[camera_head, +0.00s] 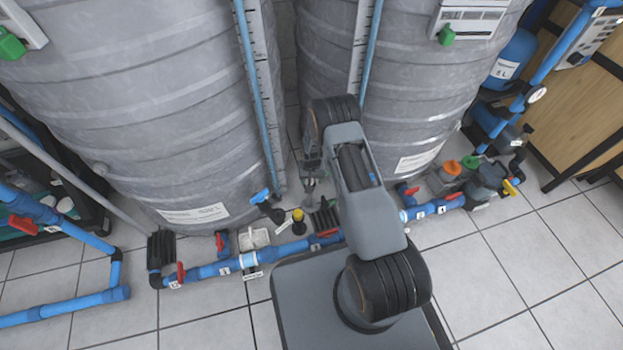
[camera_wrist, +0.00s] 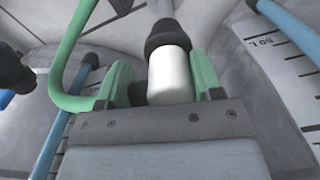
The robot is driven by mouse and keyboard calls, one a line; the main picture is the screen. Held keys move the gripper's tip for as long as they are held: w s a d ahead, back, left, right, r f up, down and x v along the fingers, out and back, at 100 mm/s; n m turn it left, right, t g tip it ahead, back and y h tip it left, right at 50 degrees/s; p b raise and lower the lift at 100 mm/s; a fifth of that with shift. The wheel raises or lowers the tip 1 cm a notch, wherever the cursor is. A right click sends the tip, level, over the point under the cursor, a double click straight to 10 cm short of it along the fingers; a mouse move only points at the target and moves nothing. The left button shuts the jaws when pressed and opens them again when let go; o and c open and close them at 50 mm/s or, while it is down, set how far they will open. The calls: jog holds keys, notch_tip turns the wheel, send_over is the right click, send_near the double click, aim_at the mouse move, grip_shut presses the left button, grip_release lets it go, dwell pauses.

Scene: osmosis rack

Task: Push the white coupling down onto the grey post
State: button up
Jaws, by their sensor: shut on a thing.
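The white coupling (camera_wrist: 171,76) shows in the wrist view as a short white cylinder between the green fingers of my gripper (camera_wrist: 165,82). My gripper is shut on it. A black collar (camera_wrist: 166,36) sits against the coupling's far end, with a grey post-like pipe (camera_wrist: 164,9) beyond it. I cannot tell how deeply the coupling and post are engaged. In the head view my gripper (camera_head: 311,178) hangs low between the two grey tanks, partly hidden by my arm. The coupling is too small to make out there.
Large ribbed grey tanks (camera_head: 150,100) stand left and right (camera_head: 420,80) of the narrow gap. Blue pipes with red-handled valves (camera_head: 215,268) run along the floor in front. A yellow-topped black fitting (camera_head: 298,218) and a blue-handled valve (camera_head: 262,197) stand near my gripper.

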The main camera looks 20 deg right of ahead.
jog(key=shift+f, duration=0.25)
jog(key=o, duration=1)
jog(key=shift+c, duration=0.2)
notch_tip(320, 180, up, 14)
jog(key=p, duration=0.5)
